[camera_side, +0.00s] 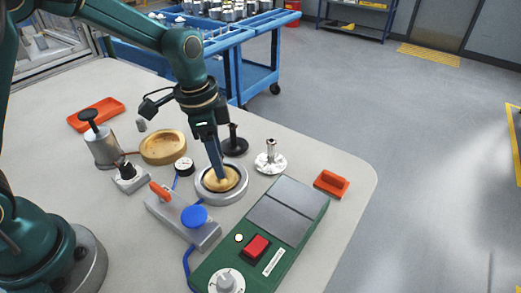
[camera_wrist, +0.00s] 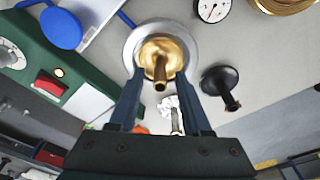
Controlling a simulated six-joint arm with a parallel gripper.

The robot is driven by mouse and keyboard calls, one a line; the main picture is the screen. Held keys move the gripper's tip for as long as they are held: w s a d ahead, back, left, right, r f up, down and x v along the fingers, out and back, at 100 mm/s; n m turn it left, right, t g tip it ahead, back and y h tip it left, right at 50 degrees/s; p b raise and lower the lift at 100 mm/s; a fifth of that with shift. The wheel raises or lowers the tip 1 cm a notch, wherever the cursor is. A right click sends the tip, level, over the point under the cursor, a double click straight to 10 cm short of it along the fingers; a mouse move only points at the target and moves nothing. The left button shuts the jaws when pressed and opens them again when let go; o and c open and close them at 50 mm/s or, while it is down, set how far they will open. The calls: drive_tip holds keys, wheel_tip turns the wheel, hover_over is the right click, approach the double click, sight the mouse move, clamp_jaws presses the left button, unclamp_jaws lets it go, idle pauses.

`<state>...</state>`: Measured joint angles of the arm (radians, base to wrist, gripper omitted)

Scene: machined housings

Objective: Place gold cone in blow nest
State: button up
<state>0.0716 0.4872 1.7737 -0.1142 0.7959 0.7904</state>
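The gold cone (camera_side: 228,183) sits inside the round silver nest (camera_side: 232,197) on the table. In the wrist view the gold cone (camera_wrist: 158,54) has its narrow stem pointing toward the camera, and the pale ring of the nest (camera_wrist: 135,42) surrounds it. My gripper (camera_side: 218,177) reaches down at the cone. In the wrist view my gripper (camera_wrist: 161,80) has its two blue fingers spread apart, one on each side of the stem, with clear gaps to it. Whether the fingertips touch the cone's wide part cannot be told. The fingers hide part of the nest.
A black stemmed part (camera_side: 235,145) and a silver stemmed part (camera_side: 270,160) stand close behind and to the right. A gauge (camera_side: 184,166), a brass ring (camera_side: 163,147), a blue-knobbed fixture (camera_side: 194,217) and a green control box (camera_side: 265,235) crowd round. An orange block (camera_side: 331,184) lies near the table edge.

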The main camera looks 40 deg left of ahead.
sight(215, 178)
wheel_tip(215, 178, up, 11)
drive_tip(key=s+a+n+t, duration=0.2)
drive_tip(key=s+n, duration=0.2)
drive_tip(key=s, duration=0.3)
drive_tip(key=s+a+n+t+y, duration=0.1)
drive_tip(key=s+a+n+t, duration=0.1)
drive_tip(key=s+n, duration=0.3)
drive_tip(key=s, duration=0.3)
drive_tip(key=shift+f+t, duration=0.2)
drive_tip(key=shift+t, duration=0.1)
